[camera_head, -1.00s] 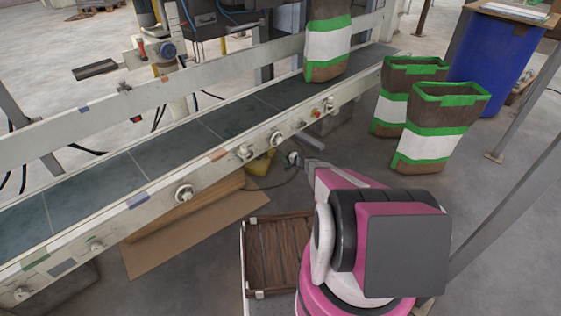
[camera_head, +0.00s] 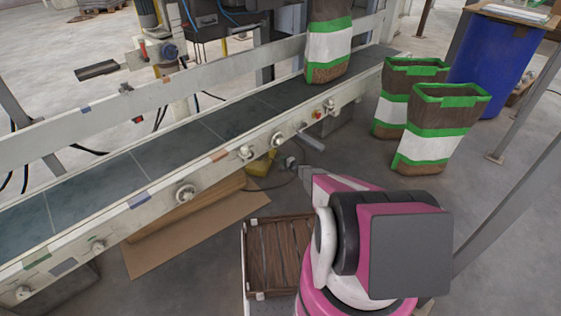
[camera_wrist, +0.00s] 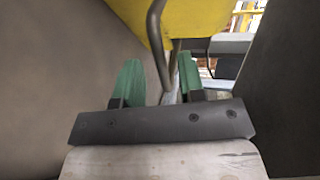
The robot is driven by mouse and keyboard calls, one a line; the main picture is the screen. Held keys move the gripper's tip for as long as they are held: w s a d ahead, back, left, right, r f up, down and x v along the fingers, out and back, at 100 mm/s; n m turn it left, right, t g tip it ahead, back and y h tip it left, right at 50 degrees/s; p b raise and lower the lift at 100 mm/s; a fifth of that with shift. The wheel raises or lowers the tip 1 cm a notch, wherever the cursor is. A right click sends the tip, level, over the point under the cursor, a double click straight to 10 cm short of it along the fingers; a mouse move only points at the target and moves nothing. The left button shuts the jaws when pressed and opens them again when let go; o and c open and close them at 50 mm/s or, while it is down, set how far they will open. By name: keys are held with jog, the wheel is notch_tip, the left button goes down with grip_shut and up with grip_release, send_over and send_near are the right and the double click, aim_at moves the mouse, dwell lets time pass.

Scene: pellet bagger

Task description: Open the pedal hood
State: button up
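The yellow pedal hood (camera_head: 259,165) sits low under the conveyor's near side in the head view, mostly hidden by the conveyor. In the wrist view the yellow hood (camera_wrist: 190,18) fills the top middle, with a bent grey metal bar (camera_wrist: 156,42) coming down from it. My gripper (camera_wrist: 159,78) has its two green fingers apart, below the hood. The bar reaches down into the space between the fingers, nearer the right one; I cannot tell whether it touches. In the head view my gripper (camera_head: 291,163) is small, just right of the hood.
The conveyor (camera_head: 230,120) runs above and behind the hood. A cardboard sheet (camera_head: 190,230) lies on the floor to the left, and a brown slatted pallet (camera_head: 270,255) is beside my arm. Filled bags (camera_head: 437,130) and a blue drum (camera_head: 495,65) stand at the right.

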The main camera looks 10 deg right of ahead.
jog(key=shift+x, duration=1.4)
jog(key=shift+c, duration=0.3)
